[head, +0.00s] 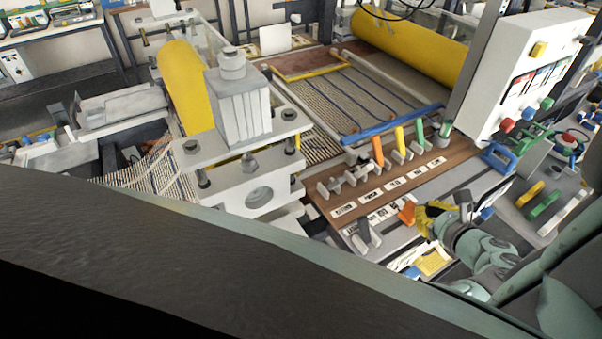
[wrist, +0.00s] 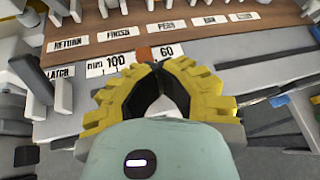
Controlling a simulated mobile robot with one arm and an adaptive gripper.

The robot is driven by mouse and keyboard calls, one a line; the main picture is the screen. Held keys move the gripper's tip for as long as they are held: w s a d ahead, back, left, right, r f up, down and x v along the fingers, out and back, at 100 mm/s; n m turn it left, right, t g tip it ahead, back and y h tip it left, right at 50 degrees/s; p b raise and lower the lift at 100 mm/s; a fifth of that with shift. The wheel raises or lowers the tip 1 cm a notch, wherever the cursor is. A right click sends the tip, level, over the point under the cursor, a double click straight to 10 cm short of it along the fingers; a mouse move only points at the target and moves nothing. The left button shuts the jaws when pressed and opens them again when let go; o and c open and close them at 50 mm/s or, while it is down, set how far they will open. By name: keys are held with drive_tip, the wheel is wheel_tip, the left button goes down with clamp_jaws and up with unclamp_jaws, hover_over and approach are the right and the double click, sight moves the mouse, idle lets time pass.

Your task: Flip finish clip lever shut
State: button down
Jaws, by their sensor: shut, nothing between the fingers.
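My gripper (head: 428,210) has yellow fingers and is shut and empty, above the front edge of the board of clips. In the wrist view its fingertips (wrist: 157,68) meet just in front of an orange piece (wrist: 143,53) beside the 100 and 60 labels. The FINISH label (wrist: 118,33) lies up and left of the fingertips. A grey clip (wrist: 104,8) behind that label is cut off by the top edge. In the head view the FINISH clip (head: 357,174) seems to be a low grey one; its lever position is unclear. My gripper is apart from it.
Orange (head: 377,150), yellow (head: 399,138) and green (head: 420,132) levers stand upright along the wooden board (head: 460,150). The RETURN label (wrist: 68,44) is left of FINISH. A grey latch lever (head: 367,236) stands left of my gripper. A white control box (head: 510,80) rises at right.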

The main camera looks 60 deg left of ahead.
drive_tip(key=s+a+g+y, duration=0.1)
drive_tip(key=s+a, duration=0.1)
drive_tip(key=s+a+r+g+y+b, duration=0.1)
drive_tip(key=s+a+g, duration=0.1)
drive_tip(key=shift+s+a+r+n+y, duration=0.2)
drive_tip(key=shift+s+a+n+y, duration=0.05)
drive_tip(key=shift+a+n+y, duration=0.05)
drive_tip(key=shift+s+r, duration=0.15)
drive_tip(key=p, duration=0.1)
approach(362, 172)
drive_tip(key=shift+a+f, duration=0.6)
drive_tip(key=shift+f, duration=0.2)
drive_tip(key=shift+x, duration=2.65)
drive_tip(key=shift+p, duration=0.35)
drive_tip(key=shift+r, duration=0.15)
drive_tip(key=shift+a+p, duration=0.1)
drive_tip(key=shift+p, duration=0.35)
